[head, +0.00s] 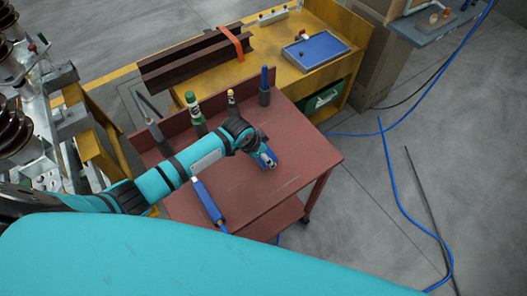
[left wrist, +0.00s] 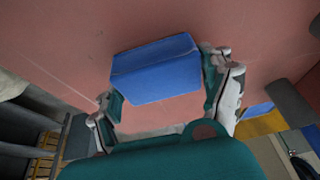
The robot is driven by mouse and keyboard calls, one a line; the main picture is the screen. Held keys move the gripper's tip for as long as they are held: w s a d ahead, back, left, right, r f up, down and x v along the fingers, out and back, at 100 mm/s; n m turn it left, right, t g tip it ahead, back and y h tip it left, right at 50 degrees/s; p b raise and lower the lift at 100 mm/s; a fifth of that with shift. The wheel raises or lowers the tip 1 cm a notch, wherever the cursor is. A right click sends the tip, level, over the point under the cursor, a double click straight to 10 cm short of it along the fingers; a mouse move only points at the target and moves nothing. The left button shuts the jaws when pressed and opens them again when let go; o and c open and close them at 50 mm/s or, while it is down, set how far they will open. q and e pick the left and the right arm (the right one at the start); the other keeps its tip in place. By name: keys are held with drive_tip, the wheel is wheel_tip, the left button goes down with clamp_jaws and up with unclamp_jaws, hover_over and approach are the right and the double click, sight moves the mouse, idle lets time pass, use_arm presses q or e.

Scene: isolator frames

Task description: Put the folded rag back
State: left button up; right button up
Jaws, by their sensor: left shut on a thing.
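My left gripper (head: 267,160) reaches over the red cart top (head: 300,150) from the left. It is shut on the folded rag, a blue block-like bundle. In the left wrist view the folded rag (left wrist: 156,72) lies between the two fingers of the left gripper (left wrist: 163,88), with the red surface behind it. In the head view only a little blue shows at the fingertips. I cannot tell whether the rag touches the cart top. My right gripper is not in view.
A blue-handled tool (head: 208,204) lies near the cart's front edge. A blue tray (head: 316,50) sits on the yellow bench (head: 345,28). The cart's right side is clear.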

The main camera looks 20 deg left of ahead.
use_arm(q)
drive_tip(key=o, duration=1)
drive_tip(key=shift+f, duration=0.1)
drive_tip(key=shift+c, duration=0.2)
drive_tip(key=v, duration=1.2)
drive_tip(key=shift+w, duration=0.1)
